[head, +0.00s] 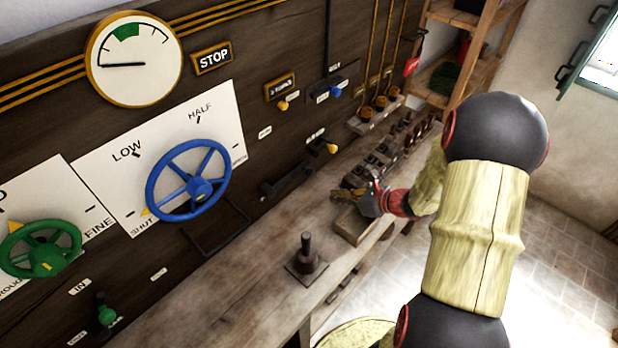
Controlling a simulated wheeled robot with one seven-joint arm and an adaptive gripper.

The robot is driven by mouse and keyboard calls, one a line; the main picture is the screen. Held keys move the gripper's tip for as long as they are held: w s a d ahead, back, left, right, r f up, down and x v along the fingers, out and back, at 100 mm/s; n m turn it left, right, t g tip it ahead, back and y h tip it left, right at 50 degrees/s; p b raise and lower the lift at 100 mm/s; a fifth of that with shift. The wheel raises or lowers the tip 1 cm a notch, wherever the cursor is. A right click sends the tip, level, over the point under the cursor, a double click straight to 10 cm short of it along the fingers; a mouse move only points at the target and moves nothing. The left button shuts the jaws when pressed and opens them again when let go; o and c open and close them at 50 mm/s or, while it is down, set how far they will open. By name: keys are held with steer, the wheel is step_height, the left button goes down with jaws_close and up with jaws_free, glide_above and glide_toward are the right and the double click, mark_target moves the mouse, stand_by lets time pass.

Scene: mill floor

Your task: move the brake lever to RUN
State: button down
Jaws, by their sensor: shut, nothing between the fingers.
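I cannot tell for sure which control is the brake lever, because most small labels are too small to read. A yellow-knobbed lever (331,148) sticks out low on the dark panel, with a small pale label beside it. A blue-knobbed lever (335,92) and another yellow knob (283,105) are above it. A green-knobbed lever (106,315) sits at the lower left beside a label reading IN. My gripper (336,194) is shut and empty, over the bench right of and below the yellow-knobbed lever, apart from it. Its tips point left toward the panel.
A blue handwheel (188,180) and a green handwheel (40,250) stand out from the panel. A dial gauge (134,58) is above. The bench (240,300) carries a dark upright peg (306,255), a wooden block (361,225) and several dark pieces. A shelf (478,20) stands behind.

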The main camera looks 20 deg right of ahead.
steer(key=shift+d+r+m, duration=0.1)
steer(key=shift+r+m, duration=0.05)
steer(key=shift+m, duration=0.35)
steer(key=b+x, duration=0.2)
steer(key=x, duration=0.8)
steer(key=shift+w, duration=0.2)
steer(key=r, duration=0.2)
steer(key=shift+w+d+r, duration=0.15)
steer(key=shift+w+r, duration=0.1)
steer(key=shift+r, duration=0.15)
steer(key=shift+w+r, duration=0.15)
steer(key=shift+r, duration=0.45)
steer(key=shift+w, duration=0.15)
